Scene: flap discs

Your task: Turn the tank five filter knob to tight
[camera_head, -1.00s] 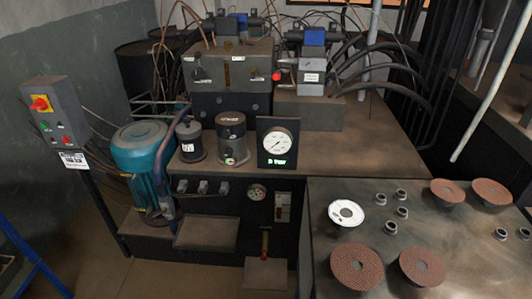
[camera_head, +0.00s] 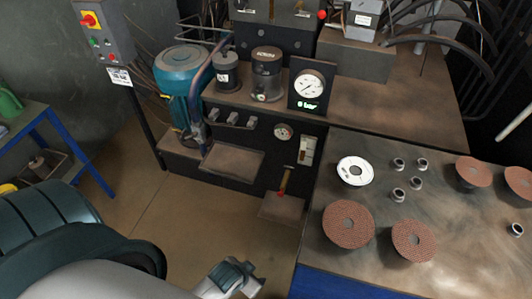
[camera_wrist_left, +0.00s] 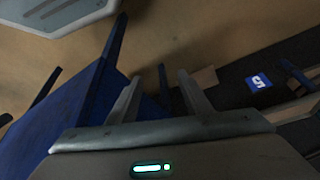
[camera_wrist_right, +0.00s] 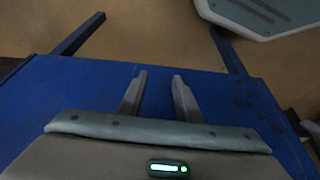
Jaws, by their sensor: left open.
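The hydraulic unit stands at the upper middle of the head view. Two dark canisters, a smaller one (camera_head: 226,72) and a larger one (camera_head: 266,75), stand on its deck beside a round pressure gauge (camera_head: 309,87). I cannot make out which part is the tank five filter knob or how it is set. My left gripper (camera_head: 245,279) is at the bottom of the head view, low and well apart from the canisters. Its fingers are apart and empty in the left wrist view (camera_wrist_left: 160,76). My right gripper (camera_wrist_right: 159,75) shows only in its wrist view, fingers apart and empty.
A teal motor (camera_head: 182,72) and a switch box (camera_head: 101,30) on a post stand left of the canisters. A bench (camera_head: 445,195) with flap discs (camera_head: 349,224) and small metal parts fills the right. A blue-legged table (camera_head: 40,135) is at left. Open floor (camera_head: 165,235) lies between.

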